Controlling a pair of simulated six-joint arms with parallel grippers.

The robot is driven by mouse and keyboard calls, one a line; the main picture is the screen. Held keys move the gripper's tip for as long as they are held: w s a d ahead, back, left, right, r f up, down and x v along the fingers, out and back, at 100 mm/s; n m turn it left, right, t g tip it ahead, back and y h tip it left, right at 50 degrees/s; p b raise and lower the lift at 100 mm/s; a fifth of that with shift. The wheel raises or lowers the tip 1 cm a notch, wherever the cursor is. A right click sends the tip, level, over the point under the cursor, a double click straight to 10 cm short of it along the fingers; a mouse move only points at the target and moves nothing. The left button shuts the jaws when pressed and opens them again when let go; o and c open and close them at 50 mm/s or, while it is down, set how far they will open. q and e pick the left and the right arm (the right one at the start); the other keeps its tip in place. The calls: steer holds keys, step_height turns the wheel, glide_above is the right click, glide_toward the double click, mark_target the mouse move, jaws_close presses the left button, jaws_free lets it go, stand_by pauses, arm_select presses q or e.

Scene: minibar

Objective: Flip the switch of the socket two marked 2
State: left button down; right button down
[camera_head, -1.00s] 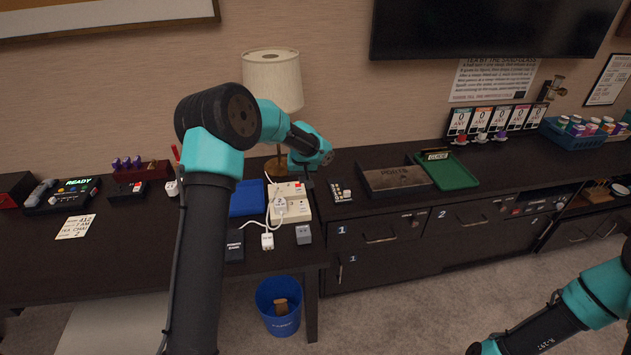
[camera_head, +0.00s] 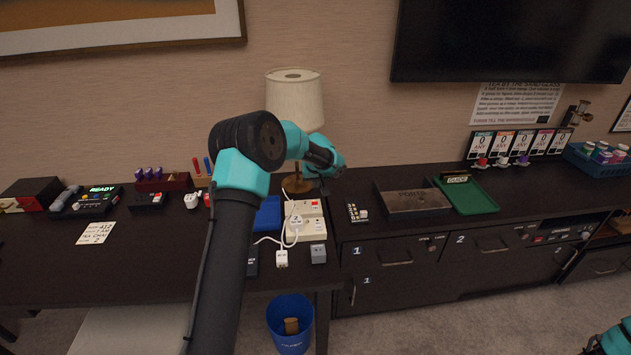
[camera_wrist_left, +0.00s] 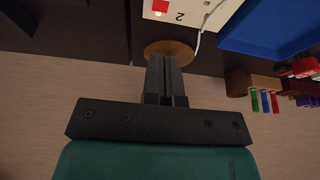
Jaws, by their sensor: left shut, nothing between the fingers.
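The white socket strip (camera_head: 310,229) lies on the dark desk, with a red switch (camera_head: 315,205) near its far end. A white plug marked 2 (camera_head: 296,221) sits on it with a white cable. In the left wrist view the strip's corner (camera_wrist_left: 205,12) shows at the top, with a printed 2 and a red switch (camera_wrist_left: 160,5). My left gripper (camera_wrist_left: 167,60) is shut and empty, apart from the strip, with its fingertips in front of the lamp's round base in that view. In the head view its fingers are small and dark, beyond the strip. My right gripper is out of view.
The lamp (camera_head: 295,105) stands behind the strip, close to my left gripper. A blue tray (camera_head: 268,214) lies left of the strip. A grey adapter (camera_head: 318,254) is at its front. A small keypad-like block (camera_head: 357,212) and a green tray (camera_head: 468,195) are on the right.

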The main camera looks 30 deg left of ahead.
mark_target(314, 203)
arm_select(q)
steer(key=x, duration=1)
steer(key=shift+s+d+f, duration=0.15)
steer(key=shift+s+f, duration=0.05)
steer(key=shift+f, duration=0.2)
